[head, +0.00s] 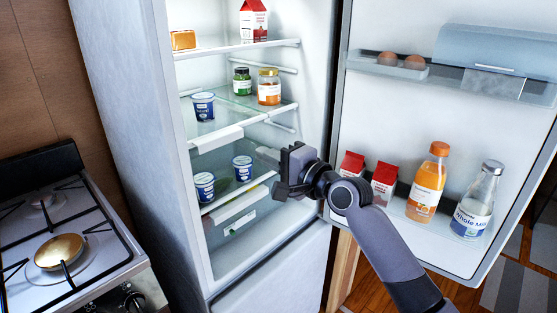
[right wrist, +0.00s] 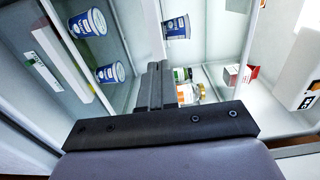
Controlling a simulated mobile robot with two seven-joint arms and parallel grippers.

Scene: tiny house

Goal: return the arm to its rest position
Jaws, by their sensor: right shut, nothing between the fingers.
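My right gripper (head: 268,172) is shut and empty. It is in front of the open fridge (head: 320,60), at about the height of the lower shelves, with its arm coming in from the lower right. In the right wrist view the gripper (right wrist: 155,75) points into the fridge, and its closed fingers hide part of the shelves. My left gripper is not in view.
The fridge holds several yogurt cups (head: 204,106), jars (head: 269,87) and a red carton (head: 254,20). The open door (head: 400,120) at right carries eggs, red cartons, an orange juice bottle (head: 427,183) and a milk bottle (head: 476,201). A stove (head: 62,240) stands at left.

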